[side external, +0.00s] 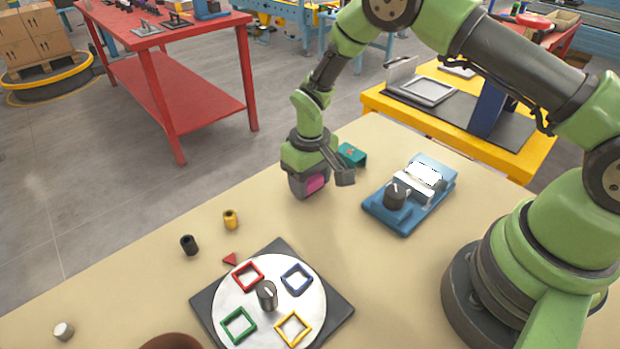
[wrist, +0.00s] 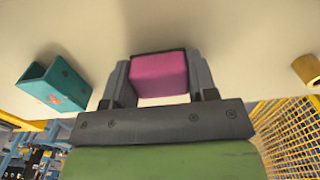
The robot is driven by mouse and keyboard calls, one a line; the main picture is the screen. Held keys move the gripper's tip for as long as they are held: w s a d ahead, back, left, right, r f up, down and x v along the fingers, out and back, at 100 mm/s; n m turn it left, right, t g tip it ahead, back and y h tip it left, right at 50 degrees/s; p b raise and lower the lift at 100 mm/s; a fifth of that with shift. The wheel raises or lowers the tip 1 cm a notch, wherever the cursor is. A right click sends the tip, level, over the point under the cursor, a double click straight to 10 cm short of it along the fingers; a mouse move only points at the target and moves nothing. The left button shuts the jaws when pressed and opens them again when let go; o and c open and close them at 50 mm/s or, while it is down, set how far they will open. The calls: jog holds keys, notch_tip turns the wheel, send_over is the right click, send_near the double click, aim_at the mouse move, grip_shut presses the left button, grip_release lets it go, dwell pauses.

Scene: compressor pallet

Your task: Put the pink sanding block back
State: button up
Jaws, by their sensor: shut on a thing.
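The pink sanding block (wrist: 160,74) is held between the two fingers of my gripper (wrist: 160,82) in the wrist view. In the side view my gripper (side external: 318,184) is shut on the pink block (side external: 316,184), low over the beige table. I cannot tell whether the block touches the table. A teal open-ended holder with a red mark (side external: 352,155) stands on the table just behind and to the right of my gripper. It also shows at the left in the wrist view (wrist: 58,86), apart from the block.
A blue fixture (side external: 400,215) with a dark knob stands right of my gripper. A round white turntable (side external: 270,330) with coloured square frames lies at the front. Yellow (side external: 230,219) and black (side external: 189,244) cylinders stand to the left. The table between is clear.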

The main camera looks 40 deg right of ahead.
jog(key=shift+f, duration=0.65)
jog(key=o, duration=1)
jog(key=shift+c, duration=0.2)
jog(key=shift+d, duration=0.1)
jog(key=shift+c, duration=0.2)
